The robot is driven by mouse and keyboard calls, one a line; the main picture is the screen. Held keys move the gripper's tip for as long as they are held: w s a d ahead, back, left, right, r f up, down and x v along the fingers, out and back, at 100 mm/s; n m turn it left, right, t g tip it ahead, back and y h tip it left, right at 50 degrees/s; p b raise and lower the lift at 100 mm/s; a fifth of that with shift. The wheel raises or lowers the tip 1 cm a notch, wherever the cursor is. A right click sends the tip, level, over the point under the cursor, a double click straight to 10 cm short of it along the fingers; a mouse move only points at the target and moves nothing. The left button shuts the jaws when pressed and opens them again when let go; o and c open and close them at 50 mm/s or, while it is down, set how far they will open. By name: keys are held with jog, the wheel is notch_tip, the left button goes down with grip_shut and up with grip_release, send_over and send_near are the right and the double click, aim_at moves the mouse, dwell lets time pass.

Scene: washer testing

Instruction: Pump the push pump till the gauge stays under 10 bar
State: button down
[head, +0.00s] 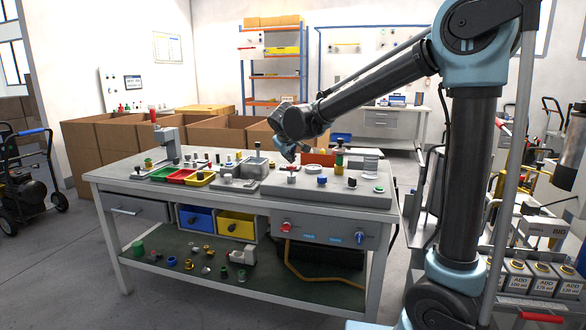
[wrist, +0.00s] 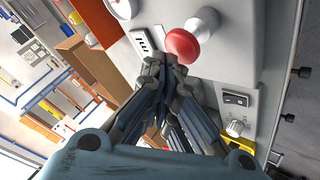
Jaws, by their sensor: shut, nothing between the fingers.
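My gripper (wrist: 167,62) is shut and empty. In the wrist view its fingertips lie beside a round red knob (wrist: 182,46) with a pale round part (wrist: 203,25) behind it, which looks like the push pump. I cannot tell whether they touch. A white round face (wrist: 122,8), probably the gauge, is cut off by the top edge; its reading does not show. In the head view my gripper (head: 291,155) points down over the grey panel (head: 262,190) on the workbench, above small red and white parts too small to tell apart.
A black rocker switch (wrist: 236,98) and a pale knob (wrist: 235,128) sit on the panel near my fingers. Red, green and yellow trays (head: 170,174) stand left on the bench (head: 130,176). A bottle-like post (head: 339,158) stands right of my gripper. Cardboard boxes (head: 95,140) stand behind.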

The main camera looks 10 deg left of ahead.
aim_at(289, 165)
notch_tip(289, 165, up, 6)
dwell(0.8)
dwell(3.0)
jog(key=shift+w+f, duration=0.1)
jog(key=shift+f, duration=2.95)
jog(key=shift+f, duration=0.15)
